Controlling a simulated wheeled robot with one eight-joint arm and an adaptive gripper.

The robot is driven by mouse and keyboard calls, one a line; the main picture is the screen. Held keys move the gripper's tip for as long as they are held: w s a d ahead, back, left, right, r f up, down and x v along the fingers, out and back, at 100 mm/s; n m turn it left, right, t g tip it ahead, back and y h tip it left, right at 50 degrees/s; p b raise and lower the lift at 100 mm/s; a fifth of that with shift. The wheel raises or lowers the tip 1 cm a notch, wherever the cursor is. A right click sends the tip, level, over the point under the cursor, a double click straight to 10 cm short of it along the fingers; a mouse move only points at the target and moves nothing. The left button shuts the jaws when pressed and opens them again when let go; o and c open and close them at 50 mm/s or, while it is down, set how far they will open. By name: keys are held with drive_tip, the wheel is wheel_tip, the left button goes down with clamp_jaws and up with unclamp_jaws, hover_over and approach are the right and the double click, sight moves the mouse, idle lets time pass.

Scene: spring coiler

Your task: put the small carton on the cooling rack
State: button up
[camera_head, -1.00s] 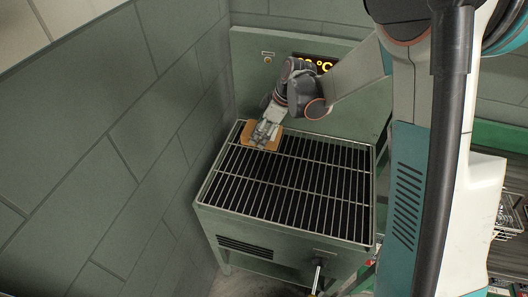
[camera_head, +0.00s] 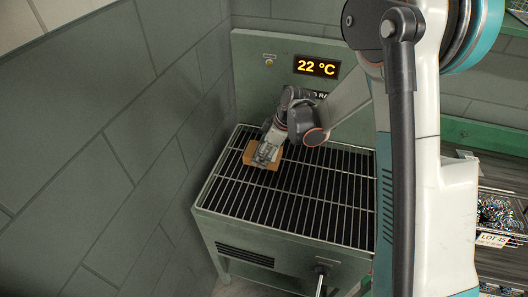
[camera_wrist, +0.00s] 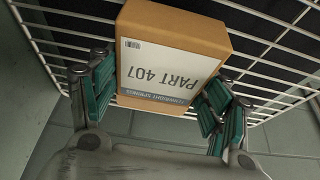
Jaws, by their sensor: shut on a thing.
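The small carton (camera_head: 277,153) is a brown box at the back left of the cooling rack. In the wrist view my gripper (camera_wrist: 155,95) has teal finger pads on both sides of the carton. The cooling rack (camera_head: 300,196) is a wire grid on a grey-green stand. The carton is over the grid; whether it touches the wires I cannot tell.
A panel behind the rack has a lit display (camera_head: 317,68) reading "22 °C". A grey-green wall (camera_head: 90,150) runs close along the left. A wire basket marked "LOT" (camera_head: 492,238) stands at the right. The rack's middle and front are clear.

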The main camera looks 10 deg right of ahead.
drive_tip(key=o, duration=1.3)
drive_tip(key=shift+r, duration=0.1)
drive_tip(key=s+d+r+m+t+h+p, duration=0.1)
drive_tip(key=s+d+r+m, duration=0.2)
drive_tip(key=r, duration=0.5)
drive_tip(key=s+d+r+m+t+p, duration=0.1)
drive_tip(key=s+d+r+p, duration=0.15)
drive_tip(key=s+r, duration=0.45)
drive_tip(key=s+d+r+m+t+h+p, duration=0.1)
drive_tip(key=s+d+r+m, duration=0.2)
drive_tip(key=r, duration=0.6)
drive_tip(key=s+d+r+m+t+h, duration=0.1)
drive_tip(key=s+d+m, duration=0.1)
drive_tip(key=s, duration=0.5)
drive_tip(key=s+d+r+m+t+h, duration=0.1)
drive_tip(key=s+d+m, duration=0.1)
drive_tip(key=s+m, duration=0.2)
drive_tip(key=shift+s+d+m+t, duration=0.2)
drive_tip(key=shift+s+m+t, duration=0.1)
drive_tip(key=shift+s, duration=1.3)
drive_tip(key=shift+r, duration=0.1)
